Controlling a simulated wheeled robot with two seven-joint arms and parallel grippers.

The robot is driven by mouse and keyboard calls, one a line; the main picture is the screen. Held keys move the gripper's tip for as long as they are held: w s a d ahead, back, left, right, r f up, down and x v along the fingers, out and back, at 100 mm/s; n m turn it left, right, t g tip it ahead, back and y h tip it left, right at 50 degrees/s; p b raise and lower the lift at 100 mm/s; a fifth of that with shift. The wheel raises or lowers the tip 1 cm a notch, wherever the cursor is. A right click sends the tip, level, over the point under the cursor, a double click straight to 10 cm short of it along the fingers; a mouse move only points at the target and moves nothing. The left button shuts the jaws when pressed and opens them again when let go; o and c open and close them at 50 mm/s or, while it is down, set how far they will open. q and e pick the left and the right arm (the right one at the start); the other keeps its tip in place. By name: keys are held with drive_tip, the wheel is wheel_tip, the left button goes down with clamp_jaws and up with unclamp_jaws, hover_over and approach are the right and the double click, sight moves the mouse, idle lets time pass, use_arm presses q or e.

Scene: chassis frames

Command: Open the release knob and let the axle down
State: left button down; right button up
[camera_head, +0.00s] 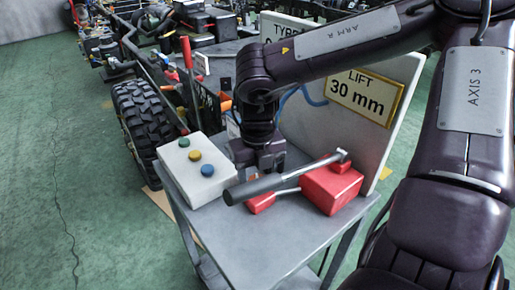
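A red hand pump (330,190) sits on a grey cart (265,245). Its lever with a dark cylindrical grip (252,188) slants across the front, and a small red block (261,203) shows beside the grip. I cannot tell which part is the release knob; it may be hidden. My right gripper (258,172) points down just behind the grip, and its fingertips are hidden or too small to judge. Whether it touches anything is unclear. A chassis with a large black tyre (145,125) stands behind on the left; its axle is not clearly visible. My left gripper is out of view.
A board with a "LIFT 30 mm" sign (364,96) stands at the cart's back right. A red upright lever (187,53) is near the chassis. Green floor is clear at left.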

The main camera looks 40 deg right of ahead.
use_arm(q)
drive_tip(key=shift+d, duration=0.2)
use_arm(e)
drive_tip(key=shift+o, duration=0.3)
drive_tip(key=shift+r, duration=0.35)
wheel_tip(320, 180, up, 7)
drive_tip(key=shift+f, duration=0.1)
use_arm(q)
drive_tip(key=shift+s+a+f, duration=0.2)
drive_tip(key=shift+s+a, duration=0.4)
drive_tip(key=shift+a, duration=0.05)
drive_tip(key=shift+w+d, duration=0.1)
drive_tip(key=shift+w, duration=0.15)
